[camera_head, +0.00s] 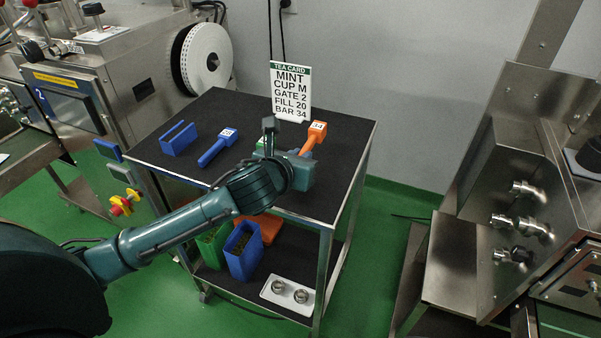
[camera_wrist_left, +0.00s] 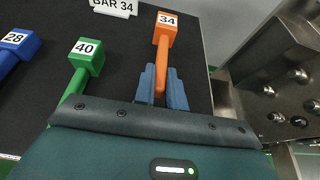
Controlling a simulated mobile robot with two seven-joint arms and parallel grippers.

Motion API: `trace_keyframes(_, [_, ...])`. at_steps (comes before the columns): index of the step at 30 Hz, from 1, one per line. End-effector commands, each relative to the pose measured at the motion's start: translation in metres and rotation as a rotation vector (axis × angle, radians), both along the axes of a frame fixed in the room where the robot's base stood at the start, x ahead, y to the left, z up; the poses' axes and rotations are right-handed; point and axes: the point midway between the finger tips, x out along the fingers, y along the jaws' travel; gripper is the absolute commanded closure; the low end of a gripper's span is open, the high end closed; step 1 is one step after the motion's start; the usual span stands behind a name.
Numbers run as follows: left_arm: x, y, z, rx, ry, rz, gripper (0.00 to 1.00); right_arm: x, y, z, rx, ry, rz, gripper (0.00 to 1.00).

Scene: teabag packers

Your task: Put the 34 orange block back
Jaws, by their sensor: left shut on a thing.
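The orange block marked 34 (camera_head: 316,131) is at the right part of the black cart top, its handle pointing toward my arm. In the left wrist view the orange block (camera_wrist_left: 165,32) shows its numbered head at the top, with the handle running down between the two blue fingers. My left gripper (camera_wrist_left: 163,90) is shut on that handle; in the head view the gripper (camera_head: 290,165) is partly hidden by my own wrist. I cannot tell whether the block touches the cart top. My right gripper is not in view.
A blue block marked 28 (camera_head: 226,134) and a green block marked 40 (camera_wrist_left: 88,55) lie to the left. A blue slotted piece (camera_head: 179,140) is farther left. The tea card (camera_head: 291,92) stands at the back edge. Blue and green bins (camera_head: 243,255) are on the lower shelf.

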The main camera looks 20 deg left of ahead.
Motion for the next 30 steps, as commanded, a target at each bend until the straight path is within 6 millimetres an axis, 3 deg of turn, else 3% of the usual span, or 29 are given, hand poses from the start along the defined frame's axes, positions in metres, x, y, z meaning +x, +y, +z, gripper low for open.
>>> trace_keyframes(9, [-0.001, 0.0, -0.038, -0.001, 0.001, -0.001, 1.0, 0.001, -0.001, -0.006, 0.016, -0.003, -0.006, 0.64])
trace_keyframes(20, [0.0, 0.0, -0.041, 0.001, 0.0, -0.001, 1.0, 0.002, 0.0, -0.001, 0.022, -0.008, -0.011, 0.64])
trace_keyframes(21, [0.0, 0.0, -0.041, 0.001, 0.0, -0.001, 0.85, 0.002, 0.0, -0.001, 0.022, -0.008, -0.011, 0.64])
trace_keyframes(28, [-0.001, 0.0, -0.041, 0.0, 0.0, -0.001, 0.67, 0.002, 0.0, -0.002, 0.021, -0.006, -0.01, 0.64])
trace_keyframes(30, [-0.001, 0.0, -0.041, 0.0, 0.0, -0.001, 0.66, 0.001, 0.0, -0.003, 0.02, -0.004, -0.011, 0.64])
